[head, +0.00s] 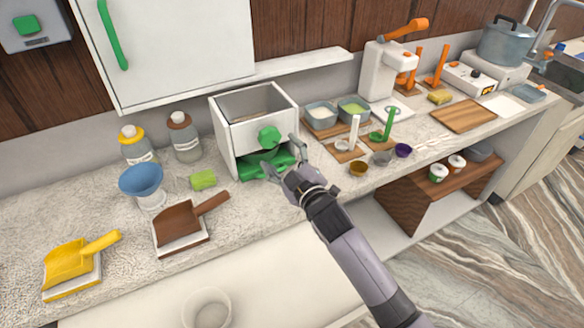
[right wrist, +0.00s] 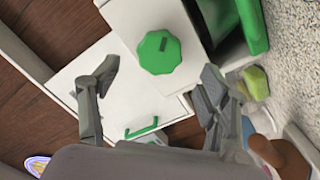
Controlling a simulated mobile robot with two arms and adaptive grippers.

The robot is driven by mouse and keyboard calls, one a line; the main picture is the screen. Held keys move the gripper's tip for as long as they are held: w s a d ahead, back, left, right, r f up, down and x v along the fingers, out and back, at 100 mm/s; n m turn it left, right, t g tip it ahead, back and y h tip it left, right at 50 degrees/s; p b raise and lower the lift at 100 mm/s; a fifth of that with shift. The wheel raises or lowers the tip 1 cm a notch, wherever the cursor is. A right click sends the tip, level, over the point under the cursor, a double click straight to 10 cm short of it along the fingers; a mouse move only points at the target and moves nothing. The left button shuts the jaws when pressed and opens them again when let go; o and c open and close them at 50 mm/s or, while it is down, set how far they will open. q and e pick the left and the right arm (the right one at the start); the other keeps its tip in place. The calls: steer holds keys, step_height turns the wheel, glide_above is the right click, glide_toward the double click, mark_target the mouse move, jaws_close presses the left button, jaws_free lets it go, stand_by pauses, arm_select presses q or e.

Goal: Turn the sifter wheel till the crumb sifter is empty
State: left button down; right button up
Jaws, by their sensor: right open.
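The crumb sifter (head: 233,126) is a white open-topped box on the counter in the head view, with a green knob-like wheel (head: 269,138) on its front. A green tray or scoop (head: 262,166) sits at the opening below the wheel. I cannot tell from here how much the sifter holds. My right gripper (head: 283,158) is open just in front of the wheel. In the right wrist view the wheel (right wrist: 160,52) shows beyond and between the spread fingers (right wrist: 155,85), and I see no contact. My left gripper is not in view.
A brown dustpan (head: 178,226), a blue funnel (head: 141,180) and a green sponge (head: 203,180) lie left of the sifter. Small cups and stands, including a white stand (head: 354,132), are close on the right. A white cabinet (head: 170,45) hangs above.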

steer(key=v, duration=0.6)
steer(key=shift+w, duration=0.1)
